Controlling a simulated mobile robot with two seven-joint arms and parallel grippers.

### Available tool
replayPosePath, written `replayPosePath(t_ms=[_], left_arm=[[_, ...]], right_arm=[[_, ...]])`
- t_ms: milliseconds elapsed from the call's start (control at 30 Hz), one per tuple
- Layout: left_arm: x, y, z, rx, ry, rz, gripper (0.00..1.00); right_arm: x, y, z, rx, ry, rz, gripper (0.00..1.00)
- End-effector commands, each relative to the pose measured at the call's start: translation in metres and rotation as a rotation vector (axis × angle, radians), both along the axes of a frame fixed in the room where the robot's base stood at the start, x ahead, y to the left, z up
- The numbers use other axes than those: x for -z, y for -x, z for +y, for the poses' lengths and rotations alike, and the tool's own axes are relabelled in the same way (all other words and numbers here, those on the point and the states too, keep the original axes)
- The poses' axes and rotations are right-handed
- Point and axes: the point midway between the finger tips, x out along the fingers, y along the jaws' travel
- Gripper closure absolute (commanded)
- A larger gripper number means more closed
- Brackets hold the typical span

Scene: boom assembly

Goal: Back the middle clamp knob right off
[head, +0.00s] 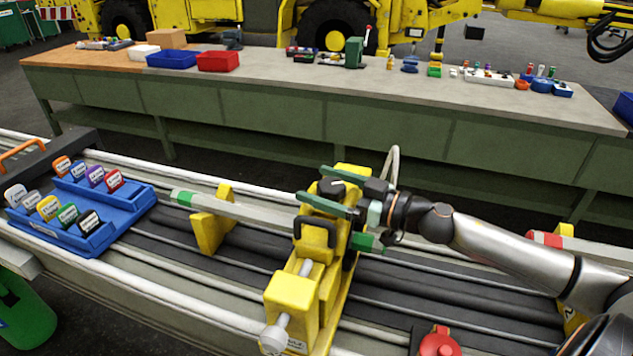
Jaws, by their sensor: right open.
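The middle clamp (315,262) is a yellow block standing across the rails at the picture's centre, with a black handle on its near face. A dark knob (331,187) shows on its top. My right gripper (310,187) reaches in from the right, with one green-tipped finger on the near side of the knob and one on the far side. It is open; whether a finger touches the knob I cannot tell. A silver screw with a rounded end (275,337) sticks out of the clamp's near lower end. My left gripper is out of view.
A pale bar with green bands (252,211) runs through the clamp and rests on a yellow support (211,220) to the left. A blue tray (137,207) of labelled pieces sits at left. A red knob (438,343) is at the bottom edge. A long workbench (300,107) stands behind.

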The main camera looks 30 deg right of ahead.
Motion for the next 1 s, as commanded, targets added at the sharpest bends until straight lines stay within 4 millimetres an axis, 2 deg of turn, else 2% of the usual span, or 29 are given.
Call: replayPosePath(t_ms=[233, 600, 1000], left_arm=[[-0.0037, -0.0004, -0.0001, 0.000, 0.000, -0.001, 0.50], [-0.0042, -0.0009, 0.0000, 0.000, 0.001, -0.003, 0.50], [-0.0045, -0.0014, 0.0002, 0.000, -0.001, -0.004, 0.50]], right_arm=[[-0.0011, -0.0103, 0.0062, -0.001, 0.000, -0.001, 0.02], [-0.0002, -0.0119, 0.0077, -0.001, 0.001, -0.001, 0.02], [-0.0002, -0.0118, 0.0078, -0.002, 0.000, 0.000, 0.46]])
